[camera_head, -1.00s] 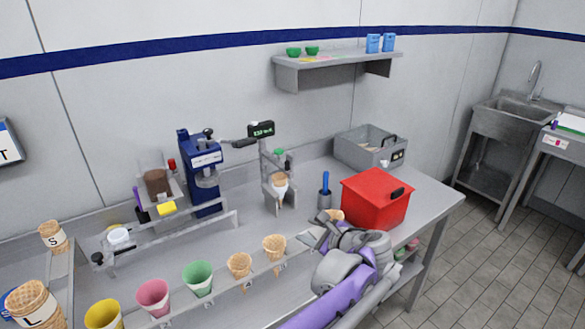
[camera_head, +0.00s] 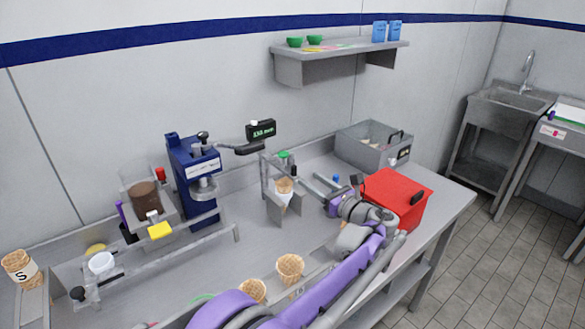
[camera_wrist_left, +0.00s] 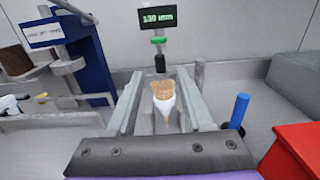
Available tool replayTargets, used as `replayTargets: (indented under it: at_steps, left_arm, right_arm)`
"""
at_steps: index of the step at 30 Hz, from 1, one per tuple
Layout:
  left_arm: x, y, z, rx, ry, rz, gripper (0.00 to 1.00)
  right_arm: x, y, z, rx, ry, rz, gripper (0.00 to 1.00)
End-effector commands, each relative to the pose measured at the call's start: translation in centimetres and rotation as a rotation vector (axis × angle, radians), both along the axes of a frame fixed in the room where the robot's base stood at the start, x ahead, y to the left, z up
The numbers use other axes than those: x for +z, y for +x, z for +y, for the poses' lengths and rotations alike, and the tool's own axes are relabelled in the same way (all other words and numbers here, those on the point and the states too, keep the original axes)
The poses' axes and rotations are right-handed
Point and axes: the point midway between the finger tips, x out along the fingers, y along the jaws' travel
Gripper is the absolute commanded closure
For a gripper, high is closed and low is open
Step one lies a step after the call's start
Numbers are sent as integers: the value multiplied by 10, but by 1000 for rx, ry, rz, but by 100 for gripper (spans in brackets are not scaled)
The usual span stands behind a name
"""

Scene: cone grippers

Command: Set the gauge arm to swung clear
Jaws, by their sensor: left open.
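The gauge stand (camera_head: 268,180) is a grey metal frame on the counter, with a green knob (camera_head: 283,156) on top and a black grip below it (camera_wrist_left: 160,63). A display reading about 130 mm (camera_head: 262,130) stands behind it. A wafer cone (camera_head: 284,186) in a white sleeve sits upright in the stand, under the gauge arm. My left gripper (camera_head: 316,184) is open and empty, just right of the stand, fingers pointing at it. In the left wrist view the cone (camera_wrist_left: 164,98) and black grip appear between the spread fingers (camera_wrist_left: 159,78). My right gripper is not seen.
A red box (camera_head: 400,197) stands close right of my left gripper, with a blue-handled tool (camera_wrist_left: 239,108) near it. A grey bin (camera_head: 365,152) is behind. A blue press (camera_head: 192,180) stands left. Cones (camera_head: 290,268) line the front rack.

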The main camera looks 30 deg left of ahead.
Motion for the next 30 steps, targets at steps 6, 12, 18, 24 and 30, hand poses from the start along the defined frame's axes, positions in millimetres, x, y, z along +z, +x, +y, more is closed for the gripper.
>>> replayTargets:
  at_steps: [6,12,18,24,30]
  left_arm:
    - [1,16,42,4,0,-1,48]
    - [0,28,69,3,-2,-1,48]
    - [0,32,79,0,-2,-1,48]
    - [0,32,79,0,-2,-1,48]
    - [0,32,79,0,-2,-1,75]
  right_arm:
    - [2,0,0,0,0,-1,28]
    - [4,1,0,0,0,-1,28]
    - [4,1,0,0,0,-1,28]
    - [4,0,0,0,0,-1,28]
    - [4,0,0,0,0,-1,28]
